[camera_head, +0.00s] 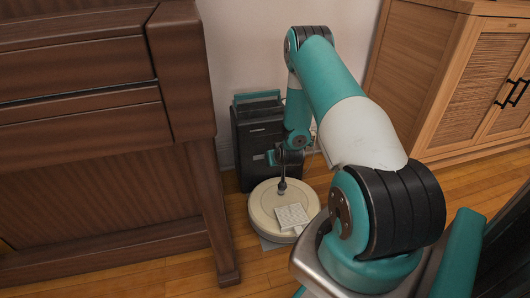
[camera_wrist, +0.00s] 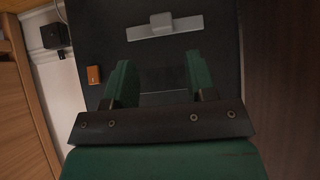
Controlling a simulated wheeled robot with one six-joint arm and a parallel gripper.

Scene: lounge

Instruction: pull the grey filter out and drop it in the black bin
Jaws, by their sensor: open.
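A tall black unit (camera_head: 258,128) with a teal handle stands against the wall in the head view. In the wrist view, a grey bar with a raised tab (camera_wrist: 164,27), which may be the grey filter, lies across a dark surface. My gripper (camera_wrist: 155,75) is open, its two green fingers apart with nothing seen between them. The grey bar is beyond the fingertips, apart from them. In the head view my gripper (camera_head: 282,182) is small, in front of the black unit and above a round cream robot vacuum (camera_head: 262,207). I cannot pick out a separate black bin.
A pale square piece (camera_head: 291,216) lies on the vacuum. A dark wooden cabinet (camera_head: 90,160) stands close on the left, a lighter woven-door cabinet (camera_head: 455,90) on the right. A small orange block (camera_wrist: 94,75) shows left of the fingers. Wooden floor (camera_head: 225,262) lies between.

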